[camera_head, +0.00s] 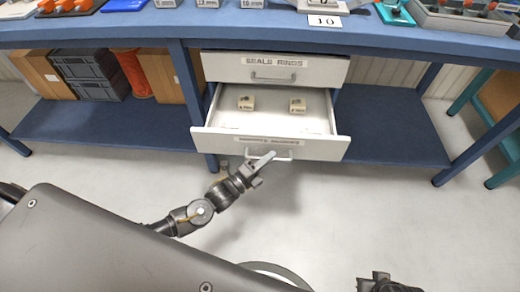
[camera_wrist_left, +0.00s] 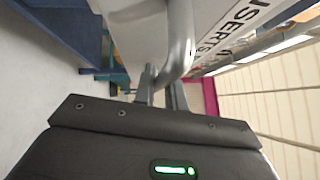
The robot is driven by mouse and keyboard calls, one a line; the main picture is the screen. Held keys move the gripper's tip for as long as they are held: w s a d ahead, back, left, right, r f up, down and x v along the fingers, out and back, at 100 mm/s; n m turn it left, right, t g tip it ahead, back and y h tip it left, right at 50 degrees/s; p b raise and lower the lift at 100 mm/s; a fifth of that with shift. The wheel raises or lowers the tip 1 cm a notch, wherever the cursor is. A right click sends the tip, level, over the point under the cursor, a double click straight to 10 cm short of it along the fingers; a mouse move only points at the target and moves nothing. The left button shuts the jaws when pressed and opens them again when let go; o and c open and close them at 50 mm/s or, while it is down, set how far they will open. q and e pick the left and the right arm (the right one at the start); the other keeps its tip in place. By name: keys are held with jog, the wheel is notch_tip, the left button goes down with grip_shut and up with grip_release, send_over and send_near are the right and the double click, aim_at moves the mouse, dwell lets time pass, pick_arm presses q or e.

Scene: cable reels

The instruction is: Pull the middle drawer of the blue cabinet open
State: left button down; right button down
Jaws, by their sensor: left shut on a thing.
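The drawer unit under the blue bench has pale fronts. Its top drawer (camera_head: 275,68), labelled "SEALS RINGS", is closed. My left gripper (camera_head: 262,162) is shut on this drawer's handle (camera_head: 283,157), at the handle's left part. In the left wrist view the grey curved handle (camera_wrist_left: 184,42) runs to between the fingers (camera_wrist_left: 162,85). Any drawer beneath is hidden. What seems to be my right gripper (camera_head: 382,282) shows only partly at the bottom edge.
The blue bench top (camera_head: 150,27) holds trays and labelled blocks. Grey crates (camera_head: 92,75) and cardboard boxes (camera_head: 45,75) stand on the lower shelf (camera_head: 95,120) at left. The right lower shelf (camera_head: 390,125) is bare. The floor (camera_head: 370,200) in front is clear.

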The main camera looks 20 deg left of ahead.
pick_arm(q)
jog(key=shift+s+d, duration=0.1)
jog(key=shift+s, duration=0.05)
pick_arm(e)
jog(key=shift+w+a+f, duration=0.1)
pick_arm(q)
jog(key=c, duration=1.5)
grip_release()
jog(key=shift+o, duration=0.2)
jog(key=v, duration=1.1)
pick_arm(e)
jog(key=shift+f, duration=0.5)
jog(key=shift+w+r, duration=0.1)
jog(key=shift+r, duration=0.1)
